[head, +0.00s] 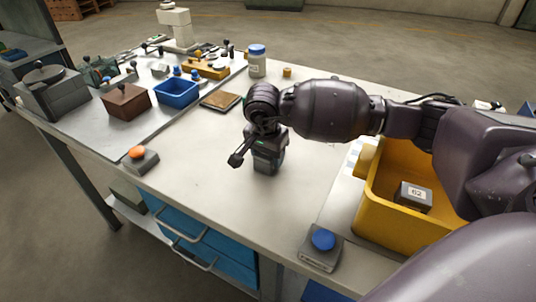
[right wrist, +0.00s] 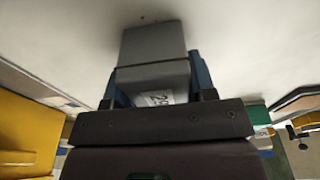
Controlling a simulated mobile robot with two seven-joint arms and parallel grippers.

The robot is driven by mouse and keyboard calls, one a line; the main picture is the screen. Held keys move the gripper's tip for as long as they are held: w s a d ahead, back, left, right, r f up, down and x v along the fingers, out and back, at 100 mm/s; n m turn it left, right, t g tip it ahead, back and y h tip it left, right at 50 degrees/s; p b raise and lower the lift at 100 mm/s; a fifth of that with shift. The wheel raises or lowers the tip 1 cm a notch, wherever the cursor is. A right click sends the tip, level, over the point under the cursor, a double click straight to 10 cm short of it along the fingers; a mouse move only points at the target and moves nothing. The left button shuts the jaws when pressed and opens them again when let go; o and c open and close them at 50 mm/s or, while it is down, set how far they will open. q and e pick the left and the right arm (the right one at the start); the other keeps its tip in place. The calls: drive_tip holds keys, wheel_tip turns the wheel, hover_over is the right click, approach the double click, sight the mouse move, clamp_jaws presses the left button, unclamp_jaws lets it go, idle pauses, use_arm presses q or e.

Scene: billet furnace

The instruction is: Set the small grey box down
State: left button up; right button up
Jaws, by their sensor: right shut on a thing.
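My right gripper (head: 266,164) points down over the bare middle of the white table. In the right wrist view, the small grey box (right wrist: 152,44) sits between its fingers, with a white number label (right wrist: 157,98) at the near end. The gripper is shut on it. The box's far end is close to the pale table top, with a soft shadow around it; I cannot tell whether it touches. In the head view the gripper and wrist mostly hide the box. My left gripper is not in view.
A yellow bin (head: 385,231) at the right holds another grey box (head: 413,196) labelled 62. A blue-button box (head: 322,243) and an orange-button box (head: 140,158) stand near the front edge. The table around my gripper is clear.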

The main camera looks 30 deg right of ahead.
drive_tip(key=shift+f, duration=0.15)
drive_tip(key=o, duration=1)
drive_tip(key=r, duration=0.4)
drive_tip(key=a+r+p, duration=0.1)
drive_tip(key=r, duration=0.3)
drive_tip(key=s+r, duration=0.1)
drive_tip(key=r, duration=0.3)
drive_tip(key=shift+a+r, duration=0.1)
drive_tip(key=shift+a, duration=0.15)
drive_tip(key=shift+w, duration=0.1)
